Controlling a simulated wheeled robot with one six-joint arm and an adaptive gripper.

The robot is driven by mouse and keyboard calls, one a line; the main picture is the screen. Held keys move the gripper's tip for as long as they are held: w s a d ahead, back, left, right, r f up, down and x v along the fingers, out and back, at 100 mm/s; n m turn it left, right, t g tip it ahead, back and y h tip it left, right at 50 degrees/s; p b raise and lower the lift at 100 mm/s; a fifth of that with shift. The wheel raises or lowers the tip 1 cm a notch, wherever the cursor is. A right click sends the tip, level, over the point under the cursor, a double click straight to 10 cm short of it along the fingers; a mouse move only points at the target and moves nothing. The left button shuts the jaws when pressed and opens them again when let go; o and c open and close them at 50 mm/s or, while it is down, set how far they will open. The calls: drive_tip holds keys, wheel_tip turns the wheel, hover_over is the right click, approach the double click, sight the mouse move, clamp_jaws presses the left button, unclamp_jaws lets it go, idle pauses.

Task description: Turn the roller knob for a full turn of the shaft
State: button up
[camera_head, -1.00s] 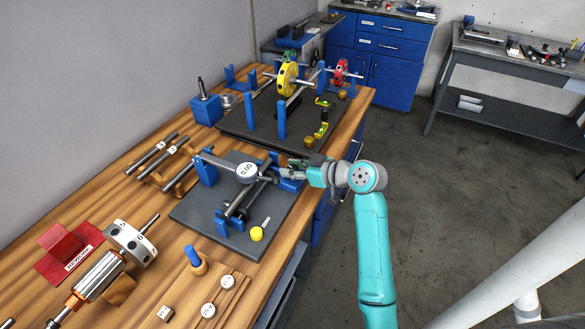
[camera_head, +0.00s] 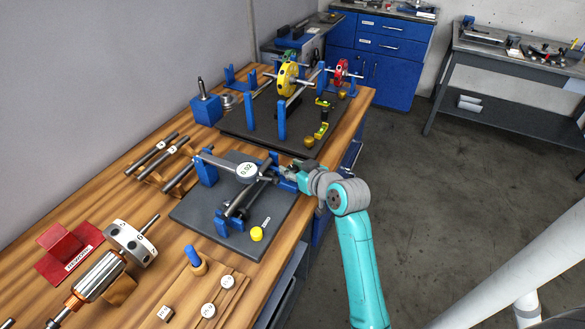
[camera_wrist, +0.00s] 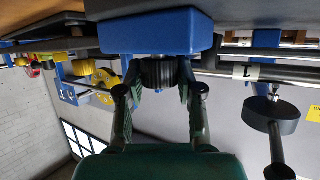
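The black ribbed roller knob (camera_wrist: 158,73) shows in the wrist view beside a blue block (camera_wrist: 155,32). My gripper (camera_wrist: 160,78) has one finger on each side of the knob and appears closed on it. In the head view my gripper (camera_head: 297,170) is at the right end of the dark fixture plate (camera_head: 285,208), and the knob is hard to make out there. The shaft (camera_head: 247,199) lies across blue supports on the plate. The dial gauge (camera_head: 247,170) above the shaft reads 0.02.
A yellow knob (camera_head: 257,234) sits at the plate's front corner beside a ZERO label. A second dark plate (camera_head: 235,125) with a yellow wheel (camera_head: 287,78) stands behind. A rotor (camera_head: 97,275) and loose rods (camera_head: 152,155) lie left on the wooden bench.

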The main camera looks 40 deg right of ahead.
drive_tip(key=shift+o, duration=1.4)
drive_tip(key=shift+s, duration=0.1)
drive_tip(key=v, duration=1.2)
drive_tip(key=shift+f, duration=0.1)
